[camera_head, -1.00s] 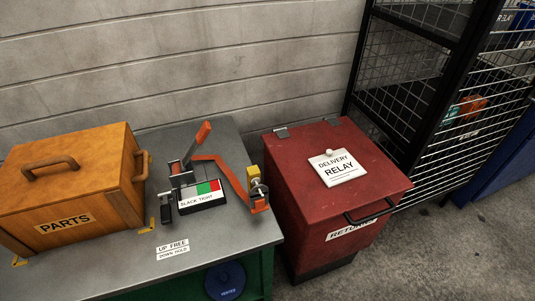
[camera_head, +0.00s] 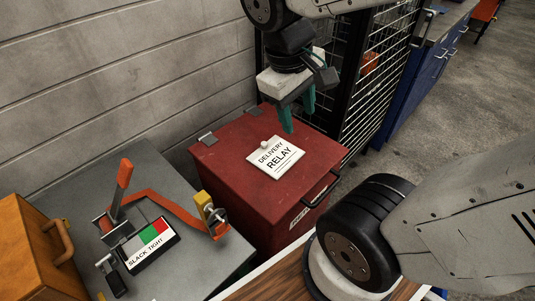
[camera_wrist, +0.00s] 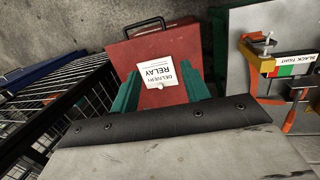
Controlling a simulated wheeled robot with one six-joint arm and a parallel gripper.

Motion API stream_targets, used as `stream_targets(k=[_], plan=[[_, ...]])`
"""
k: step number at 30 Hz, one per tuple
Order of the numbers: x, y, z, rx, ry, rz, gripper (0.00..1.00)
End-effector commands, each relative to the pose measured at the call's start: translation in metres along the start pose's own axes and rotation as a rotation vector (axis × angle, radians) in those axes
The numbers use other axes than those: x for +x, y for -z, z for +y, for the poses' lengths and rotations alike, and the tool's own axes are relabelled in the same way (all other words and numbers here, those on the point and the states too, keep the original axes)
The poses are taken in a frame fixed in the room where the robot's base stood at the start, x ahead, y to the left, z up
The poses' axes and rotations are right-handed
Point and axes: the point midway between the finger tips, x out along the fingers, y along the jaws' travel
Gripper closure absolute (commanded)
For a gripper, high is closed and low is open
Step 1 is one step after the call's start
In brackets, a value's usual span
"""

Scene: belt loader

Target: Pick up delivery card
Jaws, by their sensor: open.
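The delivery card (camera_head: 276,157) is a white card reading "DELIVERY RELAY", with a small round pale knob (camera_head: 264,144) at its far edge. It lies flat on the lid of the red returns box (camera_head: 222,166). My gripper (camera_head: 298,118) is above the lid's far right part, beyond and right of the card, its green fingers pointing down. It is open and empty. In the wrist view the card (camera_wrist: 158,72) shows upside down between the two green fingers (camera_wrist: 160,92), with the knob at its lower edge. The gap between fingers and card is hard to judge.
A black wire cage (camera_head: 378,75) stands behind the box, near my gripper. A black handle (camera_head: 321,188) is on the box front.

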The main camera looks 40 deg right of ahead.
Motion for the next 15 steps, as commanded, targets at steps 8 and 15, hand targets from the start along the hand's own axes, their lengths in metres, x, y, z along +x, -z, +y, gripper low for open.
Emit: stream_targets(k=[8,15], plan=[[0.050,0.075,0.027,-0.366,-0.273,-0.229,0.54],[0.110,0.144,0.035,-0.721,-0.474,-0.396,0.54]])
